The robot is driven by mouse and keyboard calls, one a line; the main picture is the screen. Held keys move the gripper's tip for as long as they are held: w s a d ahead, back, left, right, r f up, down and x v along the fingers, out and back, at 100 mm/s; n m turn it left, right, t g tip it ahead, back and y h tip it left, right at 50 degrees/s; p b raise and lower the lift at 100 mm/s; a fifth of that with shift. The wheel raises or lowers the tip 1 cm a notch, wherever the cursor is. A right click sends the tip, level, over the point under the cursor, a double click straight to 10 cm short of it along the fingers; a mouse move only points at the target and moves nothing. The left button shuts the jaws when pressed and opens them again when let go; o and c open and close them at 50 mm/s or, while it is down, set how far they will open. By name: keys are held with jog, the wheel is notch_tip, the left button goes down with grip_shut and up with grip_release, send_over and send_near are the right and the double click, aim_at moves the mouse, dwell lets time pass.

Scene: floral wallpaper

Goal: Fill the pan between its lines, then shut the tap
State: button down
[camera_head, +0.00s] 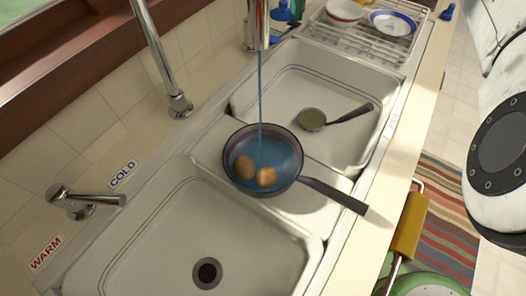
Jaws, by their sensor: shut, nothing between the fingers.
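The dark pan (291,134) stands on the ledge between the two sink basins, its handle pointing to the lower right. Blue water (275,150) and two brown, potato-like lumps (254,171) are in it. A reddish line shows inside the wall above the water; I cannot make out a second line. A thin blue stream (260,95) runs from the chrome spout (258,28) into the pan. The tap lever (88,199) sits at the left, between the COLD label (123,174) and the WARM label (46,252). My gripper is out of view; only white arm parts show at the right.
The near basin (165,240) is empty, with a dark drain. A small pan or ladle (312,119) lies in the far basin (290,83). A chrome pipe (160,50) rises behind the ledge. Bowls (392,23) sit on a rack. A yellow cloth (409,226) hangs in front.

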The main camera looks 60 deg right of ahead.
jog(key=shift+f, duration=0.85)
jog(key=shift+s+d+r, duration=0.1)
jog(key=shift+d+r, duration=0.05)
jog(key=shift+d, duration=1.4)
notch_tip(320, 180, up, 7)
jog(key=p, duration=0.6)
